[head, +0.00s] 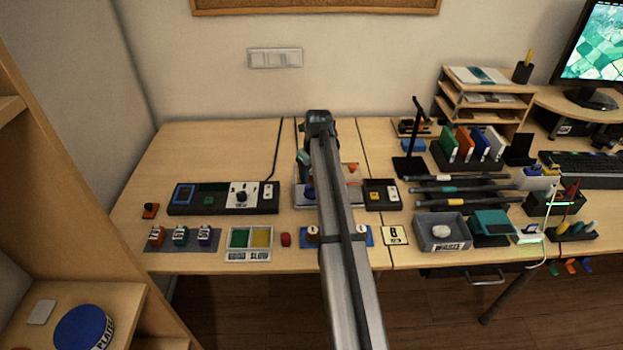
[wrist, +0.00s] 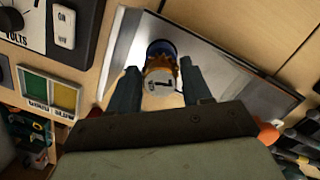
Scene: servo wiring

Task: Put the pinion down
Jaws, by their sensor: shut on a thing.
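In the wrist view, my gripper (wrist: 160,88) is shut on the pinion (wrist: 160,82), with one dark finger on each side. The pinion has a brass-brown toothed rim and a grey, marked end face toward the camera. A dark blue round piece (wrist: 161,48) shows just beyond it, over a bright metallic tray (wrist: 232,80). I cannot tell whether the pinion touches the blue piece or the tray. In the head view, the grey tray (head: 299,201) is partly hidden by my arm, and the pinion cannot be made out.
A panel with a knob (head: 242,196) stands left of the tray. A green and yellow two-part bin (head: 249,257) and a blue strip with brass pieces (head: 370,237) lie in front. Bare table lies at the back left.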

